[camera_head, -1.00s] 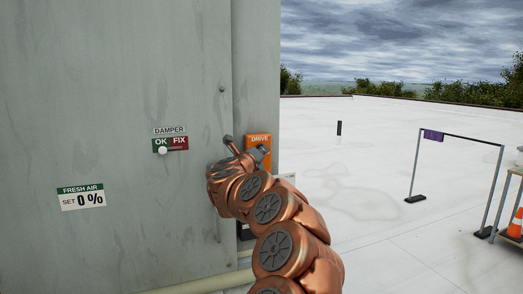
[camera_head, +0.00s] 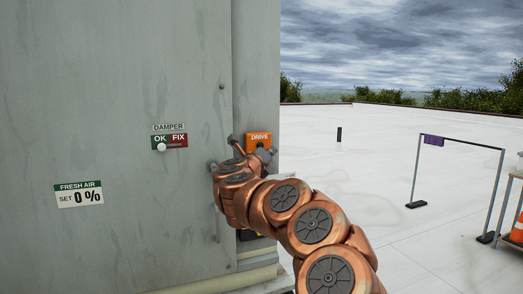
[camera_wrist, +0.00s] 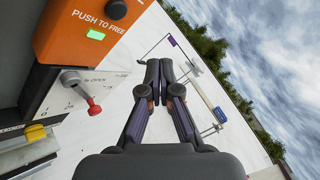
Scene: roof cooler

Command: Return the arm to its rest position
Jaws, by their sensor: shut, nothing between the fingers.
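My arm, copper with grey caps, reaches up from the lower right in the head view. Its end is in front of the orange DRIVE box (camera_head: 258,140) at the cabinet's edge. My gripper (camera_wrist: 153,68) shows in the wrist view with its two dark fingers together and nothing between them. It points out past the cabinet edge over the white roof. The orange box (camera_wrist: 85,35) is beside it at upper left, apart from the fingers, with PUSH TO FREE lettering, a black knob and a lit green lamp.
The grey cabinet (camera_head: 110,100) fills the left, with a DAMPER OK/FIX plate (camera_head: 170,141) and a FRESH AIR label (camera_head: 79,194). A lever with a red knob (camera_wrist: 94,109) is below the box. A metal frame (camera_head: 461,139) and orange cone (camera_head: 517,227) stand right; open roof lies between.

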